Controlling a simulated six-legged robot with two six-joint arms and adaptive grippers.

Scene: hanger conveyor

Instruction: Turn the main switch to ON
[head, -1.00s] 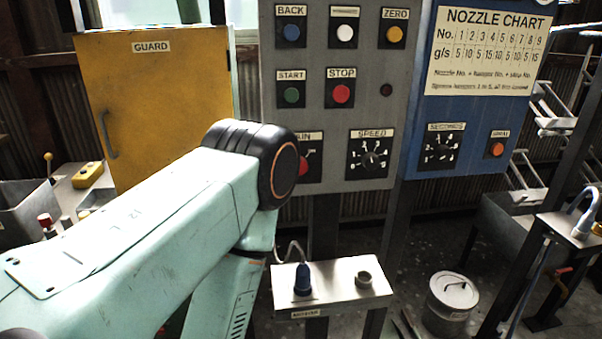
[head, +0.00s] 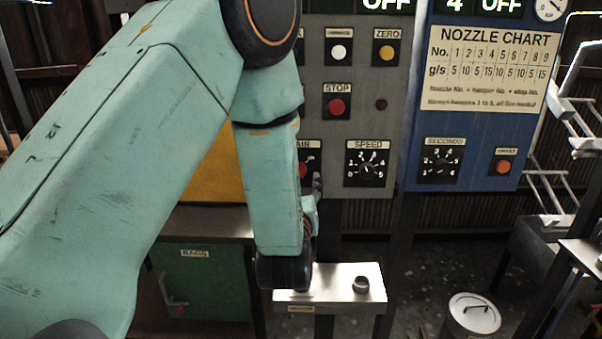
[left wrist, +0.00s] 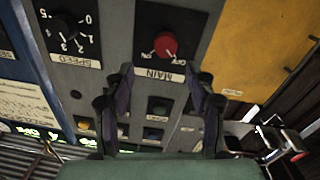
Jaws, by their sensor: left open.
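The main switch is a red round knob (left wrist: 165,45) on a black plate labelled MAIN, upside down in the left wrist view. In the head view only the right part of the main switch (head: 304,170) shows, beside my forearm. Which mark the knob points to is too small to tell. My left gripper (left wrist: 162,88) is open and empty, its two dark fingers spread below the knob in the left wrist picture, apart from it. In the head view the gripper is mostly hidden behind my left forearm. My right gripper is in neither view.
The SPEED dial (head: 367,163) sits right of the main switch, with the STOP button (head: 337,106) above. The blue panel (head: 465,110) stands to the right. A small metal shelf (head: 335,290) juts out below. Displays above read OFF.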

